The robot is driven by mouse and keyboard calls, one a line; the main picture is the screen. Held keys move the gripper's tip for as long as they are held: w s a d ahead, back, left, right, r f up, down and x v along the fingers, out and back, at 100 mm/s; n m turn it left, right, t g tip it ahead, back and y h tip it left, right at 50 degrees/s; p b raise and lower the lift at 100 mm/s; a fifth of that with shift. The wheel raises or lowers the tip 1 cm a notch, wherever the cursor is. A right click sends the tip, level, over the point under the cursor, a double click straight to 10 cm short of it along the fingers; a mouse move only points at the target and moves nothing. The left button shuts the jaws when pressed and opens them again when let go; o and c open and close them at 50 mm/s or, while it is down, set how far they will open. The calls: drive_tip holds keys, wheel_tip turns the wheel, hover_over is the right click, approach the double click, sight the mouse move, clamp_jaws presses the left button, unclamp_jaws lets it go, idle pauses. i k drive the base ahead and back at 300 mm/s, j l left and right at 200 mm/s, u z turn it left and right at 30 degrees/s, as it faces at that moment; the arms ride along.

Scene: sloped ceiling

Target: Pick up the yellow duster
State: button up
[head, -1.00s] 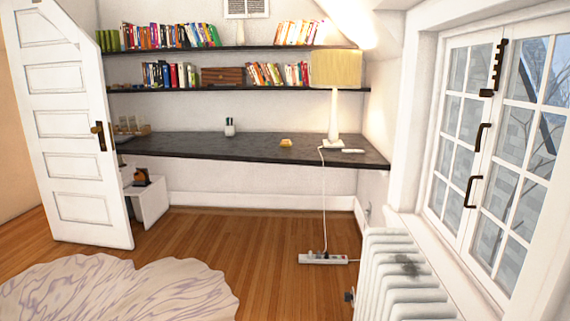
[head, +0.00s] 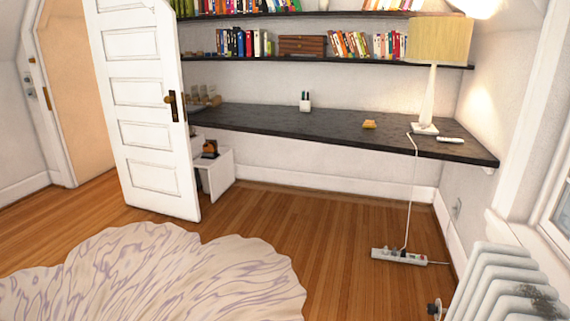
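A small yellow object (head: 369,124), which looks like the yellow duster, lies on the dark desk (head: 290,124). It is a little left of the white lamp base and is too small to make out in detail. It rests on the open desktop, apart from the other things there. My gripper is not in view, so its state and its distance from the duster do not show.
A lamp (head: 440,55), a white remote-like item (head: 450,140) and a pen cup (head: 305,102) stand on the desk. A power strip (head: 398,256) with cord lies on the floor below. A radiator (head: 505,290) is at right, an open door (head: 145,100) at left, a rug (head: 150,275) in front.

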sight(369, 124)
drive_tip(key=i+u, duration=0.35)
drive_tip(key=i, duration=0.85)
drive_tip(key=i+j, duration=0.1)
drive_tip(key=i, duration=1.15)
drive_tip(key=i+z, duration=0.35)
drive_tip(key=i, duration=0.15)
drive_tip(key=i+j+z, duration=0.2)
drive_tip(key=i+z, duration=0.2)
drive_tip(key=i+j+z, duration=0.35)
drive_tip(key=i, duration=0.2)
drive_tip(key=i+j+z, duration=0.35)
drive_tip(key=i+j, duration=0.1)
drive_tip(key=i, duration=0.45)
drive_tip(key=i+z, duration=0.1)
drive_tip(key=i, duration=0.4)
drive_tip(key=i+j, duration=0.2)
drive_tip(key=i, duration=0.35)
drive_tip(key=l+z, duration=0.05)
